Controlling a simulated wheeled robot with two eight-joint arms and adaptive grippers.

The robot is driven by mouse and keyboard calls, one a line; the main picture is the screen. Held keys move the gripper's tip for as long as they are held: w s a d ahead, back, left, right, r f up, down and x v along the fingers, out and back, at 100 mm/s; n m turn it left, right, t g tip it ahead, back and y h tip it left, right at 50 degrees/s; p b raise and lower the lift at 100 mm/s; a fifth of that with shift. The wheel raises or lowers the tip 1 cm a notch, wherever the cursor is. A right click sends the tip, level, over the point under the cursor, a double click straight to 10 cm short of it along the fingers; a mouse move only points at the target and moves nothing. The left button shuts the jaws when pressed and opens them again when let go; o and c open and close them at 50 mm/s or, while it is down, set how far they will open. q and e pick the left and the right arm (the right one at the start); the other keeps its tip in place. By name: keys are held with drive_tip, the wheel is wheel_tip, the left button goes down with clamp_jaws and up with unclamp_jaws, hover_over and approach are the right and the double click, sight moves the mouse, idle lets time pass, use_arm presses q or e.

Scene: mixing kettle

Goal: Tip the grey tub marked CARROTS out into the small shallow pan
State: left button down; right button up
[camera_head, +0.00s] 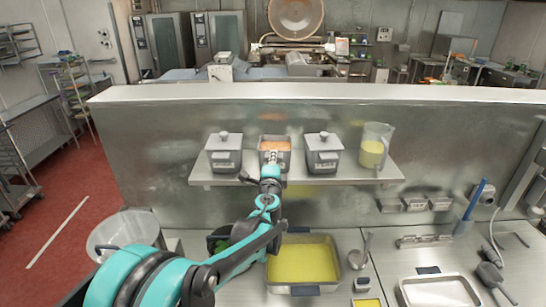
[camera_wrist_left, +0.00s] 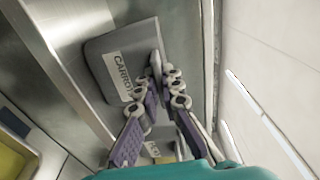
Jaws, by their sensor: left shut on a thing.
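The grey tub marked CARROTS (camera_head: 275,143) stands in the middle of the wall shelf, open, with orange contents at its top. In the left wrist view the tub (camera_wrist_left: 120,55) shows its white label, partly covered by a finger. My left gripper (camera_head: 270,159) is at the tub's front; in the left wrist view its fingers (camera_wrist_left: 160,68) close together on the tub's edge. The exact grip is partly hidden. A pale, shallow, empty-looking pan (camera_head: 440,292) lies at the lower right, cut off by the frame. My right gripper is not in view.
Two lidded grey tubs (camera_head: 224,155) (camera_head: 323,155) flank the carrots tub closely, and a jug of yellow liquid (camera_head: 374,150) stands at the shelf's right.

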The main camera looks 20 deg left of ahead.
use_arm(q)
drive_tip(key=shift+r+p, duration=1.75)
drive_tip(key=shift+r, duration=1.2)
drive_tip(key=shift+f, duration=0.15)
